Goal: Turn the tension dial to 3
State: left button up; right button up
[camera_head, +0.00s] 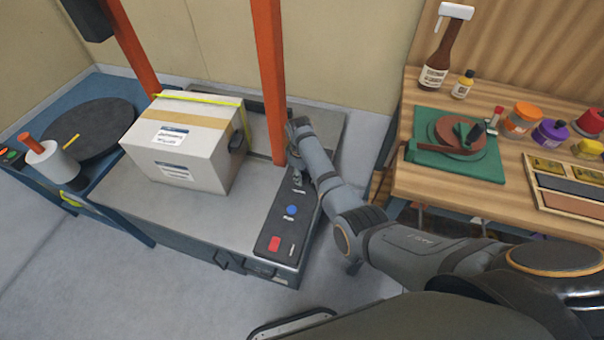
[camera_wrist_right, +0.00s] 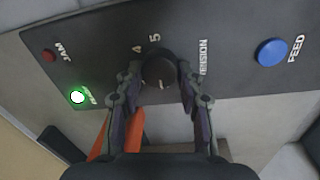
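The black tension dial (camera_wrist_right: 158,68) sits on the dark control panel (camera_wrist_right: 225,50), beside the TENSION label. In the right wrist view the digits 4 and 5 show above the dial; the rest of its scale is hidden, and I cannot tell where it points. My right gripper (camera_wrist_right: 159,76) has one finger on each side of the dial, and both fingertips seem to touch it. In the head view my right gripper (camera_head: 297,172) is at the far part of the panel (camera_head: 272,238), where the arm hides the dial. My left gripper is not in view.
The panel has a blue FEED button (camera_wrist_right: 272,52), a lit green lamp (camera_wrist_right: 77,96), a red JAM lamp (camera_wrist_right: 48,56) and a red button (camera_head: 274,243). A strapped box (camera_head: 190,140) lies under an orange arch (camera_head: 270,80). A wooden workbench (camera_head: 420,190) stands right.

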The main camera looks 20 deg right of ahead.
jog(key=c, duration=0.4)
jog(key=shift+o, duration=0.2)
jog(key=m+p, duration=0.2)
jog(key=m, duration=0.1)
jog(key=shift+r, duration=0.15)
jog(key=m+p, duration=0.1)
jog(key=m, duration=0.2)
jog(key=shift+w+m, duration=0.1)
jog(key=shift+m, duration=0.2)
jog(key=m, duration=0.5)
jog(key=shift+d+g+p, duration=0.1)
jog(key=shift+g+p, duration=0.2)
jog(key=shift+g, duration=0.1)
jog(key=m, duration=0.6)
jog(key=shift+w+d, duration=0.1)
